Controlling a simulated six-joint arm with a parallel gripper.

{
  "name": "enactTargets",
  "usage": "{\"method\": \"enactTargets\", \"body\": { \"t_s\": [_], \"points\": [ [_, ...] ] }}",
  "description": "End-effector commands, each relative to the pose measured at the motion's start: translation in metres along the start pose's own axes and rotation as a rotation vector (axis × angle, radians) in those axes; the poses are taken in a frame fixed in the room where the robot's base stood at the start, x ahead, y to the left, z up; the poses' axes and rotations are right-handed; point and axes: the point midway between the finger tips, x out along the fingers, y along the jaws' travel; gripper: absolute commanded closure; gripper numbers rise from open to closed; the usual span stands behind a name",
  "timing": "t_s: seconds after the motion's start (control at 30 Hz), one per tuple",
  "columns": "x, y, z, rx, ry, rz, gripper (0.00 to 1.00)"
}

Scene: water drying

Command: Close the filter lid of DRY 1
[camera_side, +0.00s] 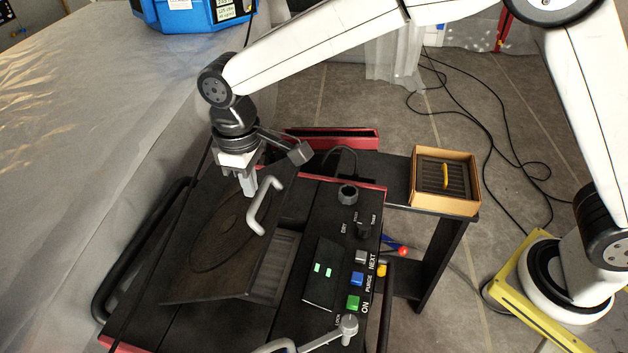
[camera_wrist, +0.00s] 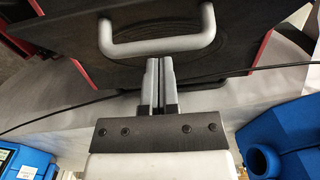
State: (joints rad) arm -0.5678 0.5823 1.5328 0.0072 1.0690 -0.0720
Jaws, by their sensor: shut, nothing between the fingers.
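The filter lid (camera_side: 212,262) is a dark panel with a round outline. It stands tilted partly open over the machine in the side view, with a ribbed grey area showing beneath its right edge. A light grey handle (camera_side: 266,206) is fixed on it. In the wrist view the lid (camera_wrist: 225,50) fills the top and its handle (camera_wrist: 157,47) arches across the middle. My gripper (camera_side: 248,190) is shut and empty, near the lid's upper edge beside the handle. In the wrist view my fingertips (camera_wrist: 158,64) are just below the handle; I cannot tell whether they touch the lid.
The control panel has grey, blue and green buttons (camera_side: 354,303) and knobs (camera_side: 348,194). A lever (camera_side: 348,325) is at the front. An orange box (camera_side: 445,181) with a dark ribbed insert sits on the side shelf. A red-edged tray (camera_side: 330,138) lies behind. A blue object (camera_wrist: 287,150) is at lower right.

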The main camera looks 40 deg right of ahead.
Motion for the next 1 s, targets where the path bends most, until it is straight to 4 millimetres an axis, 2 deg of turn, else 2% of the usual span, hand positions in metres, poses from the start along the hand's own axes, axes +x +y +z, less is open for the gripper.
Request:
{"method": "enactTargets", "body": {
  "t_s": [0.33,0.73,1.0],
  "points": [
    [0.006,0.0,0.009,0.0,0.074,-0.001,1.0],
    [0.024,0.001,0.026,-0.001,0.266,-0.003,1.0],
    [0.038,0.001,0.038,-0.002,0.259,-0.002,1.0]
  ]
}}
